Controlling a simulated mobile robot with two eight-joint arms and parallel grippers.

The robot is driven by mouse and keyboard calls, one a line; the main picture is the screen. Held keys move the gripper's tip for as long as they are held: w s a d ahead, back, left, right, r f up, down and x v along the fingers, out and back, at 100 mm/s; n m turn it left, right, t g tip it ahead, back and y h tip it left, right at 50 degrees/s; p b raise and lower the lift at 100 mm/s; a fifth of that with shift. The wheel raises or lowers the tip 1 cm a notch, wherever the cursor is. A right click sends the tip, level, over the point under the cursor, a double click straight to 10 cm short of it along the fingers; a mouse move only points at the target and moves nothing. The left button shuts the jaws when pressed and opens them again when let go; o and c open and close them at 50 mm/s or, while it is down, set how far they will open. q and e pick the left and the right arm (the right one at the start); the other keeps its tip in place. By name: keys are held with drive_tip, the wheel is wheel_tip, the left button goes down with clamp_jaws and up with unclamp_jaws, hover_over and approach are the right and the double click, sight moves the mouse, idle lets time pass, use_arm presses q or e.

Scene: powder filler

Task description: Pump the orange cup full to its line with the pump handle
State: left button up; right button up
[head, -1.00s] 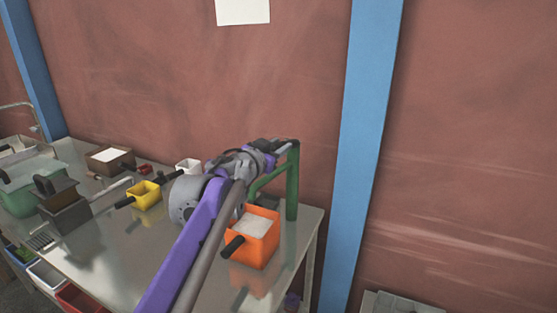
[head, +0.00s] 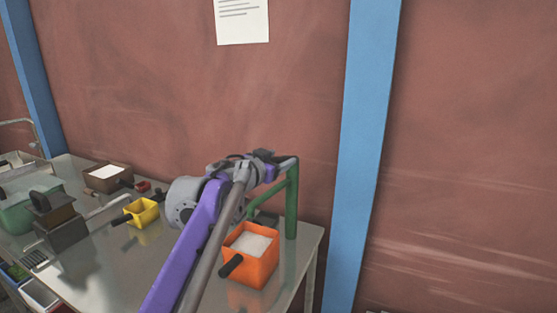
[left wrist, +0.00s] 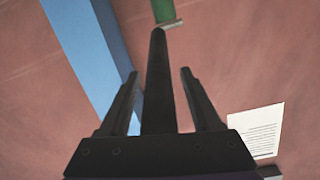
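The orange cup (head: 250,258) stands upright on the table near its right end, with white powder (head: 252,243) inside and its black handle pointing front-left. Its fill line cannot be made out. The green pump stand (head: 291,205) rises just behind the cup. My left gripper (head: 263,157) is up at the top of the stand, above and behind the cup. In the left wrist view, its two black fingers (left wrist: 160,73) stand apart, one on each side of a dark bar (left wrist: 160,90), apparently the pump handle, with visible gaps. My right gripper is not in view.
On the table (head: 105,262) stand a yellow cup (head: 142,212), a dark grey box (head: 58,222), a brown box (head: 107,177) and a green tub (head: 22,205). A blue post (head: 362,150) stands against the wall behind the table's right end.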

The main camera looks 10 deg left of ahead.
use_arm(q)
drive_tip(key=b+v, duration=0.1)
drive_tip(key=v, duration=0.9)
drive_tip(key=shift+s+a, duration=0.15)
drive_tip(key=shift+s, duration=0.25)
